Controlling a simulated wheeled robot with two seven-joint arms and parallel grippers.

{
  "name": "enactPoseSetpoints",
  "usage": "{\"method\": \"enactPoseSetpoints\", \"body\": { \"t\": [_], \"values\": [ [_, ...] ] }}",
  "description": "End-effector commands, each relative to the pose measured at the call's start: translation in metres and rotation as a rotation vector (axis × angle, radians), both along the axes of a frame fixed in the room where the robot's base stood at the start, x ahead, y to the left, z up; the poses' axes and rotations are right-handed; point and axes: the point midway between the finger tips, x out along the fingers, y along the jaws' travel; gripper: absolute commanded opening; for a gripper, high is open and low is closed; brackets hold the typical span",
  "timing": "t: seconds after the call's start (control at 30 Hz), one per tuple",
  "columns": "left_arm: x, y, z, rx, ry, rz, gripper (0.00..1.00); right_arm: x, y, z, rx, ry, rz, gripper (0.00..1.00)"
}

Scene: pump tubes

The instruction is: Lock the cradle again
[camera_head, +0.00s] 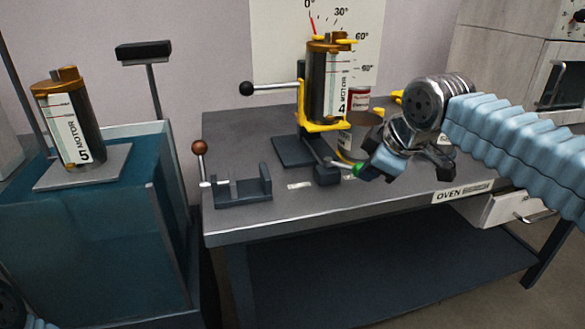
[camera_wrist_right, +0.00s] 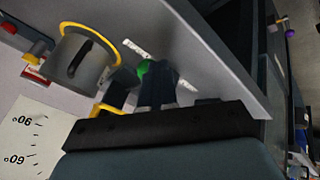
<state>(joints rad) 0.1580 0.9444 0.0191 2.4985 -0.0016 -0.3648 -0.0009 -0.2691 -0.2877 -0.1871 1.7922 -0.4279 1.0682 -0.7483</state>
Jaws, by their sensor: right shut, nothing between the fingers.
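The yellow cradle (camera_head: 322,127) stands on a dark base on the bench and holds the battery-like motor 4 (camera_head: 327,85) upright. A lever with a black knob (camera_head: 247,88) sticks out to its left. At its foot, a short lever ends in a green knob (camera_head: 357,169), also visible in the right wrist view (camera_wrist_right: 144,67). My right gripper (camera_head: 367,171) is shut and empty, its fingertips close beside the green knob. I cannot tell whether they touch. In the wrist view, a grey cylinder end (camera_wrist_right: 84,58) with a yellow ring shows nearby. My left gripper is out of view.
An angle chart (camera_head: 365,50) stands behind the cradle. A small dark fixture (camera_head: 240,190) with a brown-knobbed lever sits at the bench's front left. Motor 5 (camera_head: 70,125) stands on the teal tank at left.

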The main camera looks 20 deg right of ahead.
Motion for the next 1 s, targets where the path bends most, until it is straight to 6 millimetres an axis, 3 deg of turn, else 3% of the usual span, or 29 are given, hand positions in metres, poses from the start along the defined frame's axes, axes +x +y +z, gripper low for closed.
{"method": "enactPoseSetpoints", "body": {
  "t": [0.7,1.0],
  "values": [
    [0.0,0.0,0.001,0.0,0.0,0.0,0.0,0.002,-0.006,0.0,-0.004,-0.002,-0.006,0.0],
    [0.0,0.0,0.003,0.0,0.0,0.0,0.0,0.016,0.0,0.001,-0.004,-0.004,-0.005,0.0]
  ]
}}
